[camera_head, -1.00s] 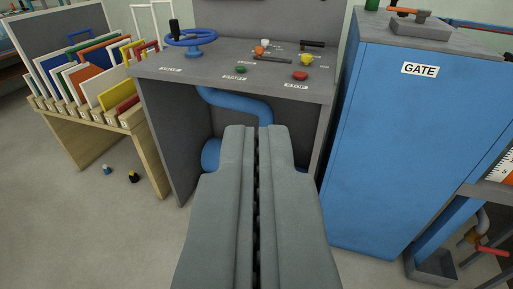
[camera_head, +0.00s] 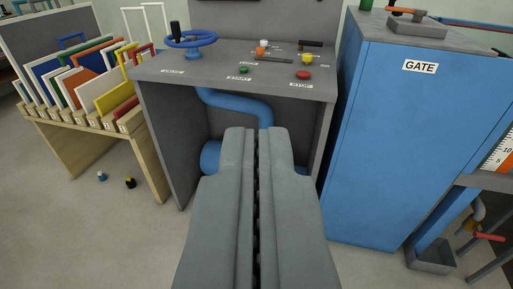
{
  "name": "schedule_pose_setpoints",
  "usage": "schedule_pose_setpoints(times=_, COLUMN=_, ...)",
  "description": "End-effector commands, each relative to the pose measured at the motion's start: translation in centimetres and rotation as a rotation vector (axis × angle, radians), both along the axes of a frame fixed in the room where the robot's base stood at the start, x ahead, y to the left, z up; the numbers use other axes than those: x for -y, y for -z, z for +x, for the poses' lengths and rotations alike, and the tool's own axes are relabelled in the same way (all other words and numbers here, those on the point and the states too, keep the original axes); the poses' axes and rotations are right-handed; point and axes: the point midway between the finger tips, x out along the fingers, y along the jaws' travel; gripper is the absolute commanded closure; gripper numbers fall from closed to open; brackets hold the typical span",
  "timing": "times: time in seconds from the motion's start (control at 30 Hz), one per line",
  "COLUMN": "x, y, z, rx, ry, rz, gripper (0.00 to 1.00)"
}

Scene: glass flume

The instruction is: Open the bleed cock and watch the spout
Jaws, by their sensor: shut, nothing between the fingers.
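My gripper (camera_head: 253,130) is shut and empty, pointing forward at the front of a grey console. At the lower right edge, a red lever handle (camera_head: 490,237) sits by a bent grey pipe (camera_head: 479,212) above a grey tray (camera_head: 432,258). This looks like a cock and spout, but no label shows there and I cannot tell whether it is open. My gripper is far to the left of it and apart from it. I see no water running there.
The grey console (camera_head: 232,67) carries a blue handwheel (camera_head: 191,40), a green START button (camera_head: 243,70) and a red STOP button (camera_head: 303,75). A tall blue GATE cabinet (camera_head: 400,140) stands between my gripper and the red lever. A panel rack (camera_head: 85,125) stands left. Floor at lower left is mostly clear.

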Motion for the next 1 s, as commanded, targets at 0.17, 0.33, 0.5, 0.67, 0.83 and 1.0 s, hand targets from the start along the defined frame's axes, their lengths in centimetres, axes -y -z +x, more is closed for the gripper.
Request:
schedule_pose_setpoints(times=0.17, x=0.0, y=0.0, z=0.0, rx=0.0, ry=0.0, rz=0.0, gripper=1.0)
schedule_pose_setpoints(times=0.33, x=0.0, y=0.0, z=0.0, rx=0.0, ry=0.0, rz=0.0, gripper=1.0)
schedule_pose_setpoints(times=0.5, x=0.0, y=0.3, z=1.3, rx=-0.025, ry=-0.001, rz=-0.042, gripper=1.0)
schedule_pose_setpoints(times=0.67, x=0.0, y=1.1, z=4.9, rx=-0.093, ry=-0.006, rz=-0.167, gripper=1.0)
schedule_pose_setpoints(times=0.83, x=0.2, y=2.5, z=9.5, rx=-0.177, ry=-0.017, rz=-0.333, gripper=1.0)
schedule_pose_setpoints(times=1.0, x=0.3, y=4.2, z=14.0, rx=-0.257, ry=-0.037, rz=-0.5, gripper=1.0)
